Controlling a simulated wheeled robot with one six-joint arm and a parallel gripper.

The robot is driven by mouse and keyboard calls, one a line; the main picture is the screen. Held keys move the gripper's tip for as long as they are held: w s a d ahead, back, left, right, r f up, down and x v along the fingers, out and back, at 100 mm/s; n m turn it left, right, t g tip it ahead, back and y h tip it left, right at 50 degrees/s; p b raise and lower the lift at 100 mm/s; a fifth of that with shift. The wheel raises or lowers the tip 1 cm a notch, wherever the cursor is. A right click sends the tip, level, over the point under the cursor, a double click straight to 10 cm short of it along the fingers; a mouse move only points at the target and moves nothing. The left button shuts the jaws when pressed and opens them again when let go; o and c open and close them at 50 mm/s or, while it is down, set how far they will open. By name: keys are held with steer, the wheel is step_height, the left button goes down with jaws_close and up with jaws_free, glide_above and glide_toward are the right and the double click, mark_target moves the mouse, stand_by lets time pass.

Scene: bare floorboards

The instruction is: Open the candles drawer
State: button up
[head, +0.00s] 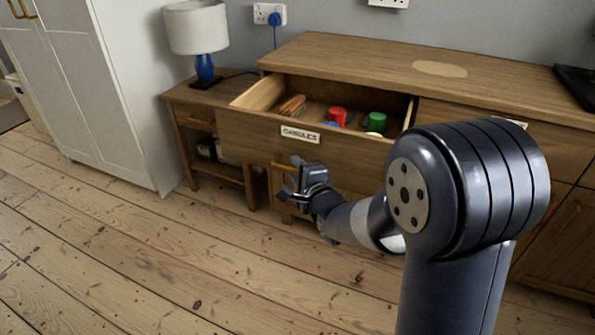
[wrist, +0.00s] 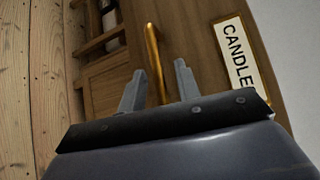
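The candles drawer (head: 245,135) is pulled out of the wooden sideboard, with its inside showing. Its front carries a white label (head: 300,135) reading CANDLES; the label also shows in the wrist view (wrist: 235,55). A red and a green item (head: 376,121) lie inside, with some brown items (head: 291,105) at the left. My gripper (head: 300,178) is in front of the drawer, low on its front. In the wrist view my gripper (wrist: 158,78) has its fingers spread, with the brass handle (wrist: 153,50) between and just beyond them. Contact cannot be told.
A bedside table (head: 180,105) with a white-shaded lamp (head: 197,30) stands left of the sideboard (head: 350,55). A white wardrobe (head: 100,90) is farther left. The floorboards (head: 130,260) at the front left are clear. A second drawer is shut at the right, partly hidden by my arm.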

steer(key=shift+s+d, duration=0.1)
steer(key=p+v, duration=0.2)
steer(key=v, duration=0.8)
steer(key=shift+s+p, duration=0.3)
steer(key=shift+r, duration=0.1)
steer(key=b+x, duration=0.2)
steer(key=x, duration=0.8)
steer(key=shift+w+b, duration=0.35)
steer(key=shift+w, duration=0.25)
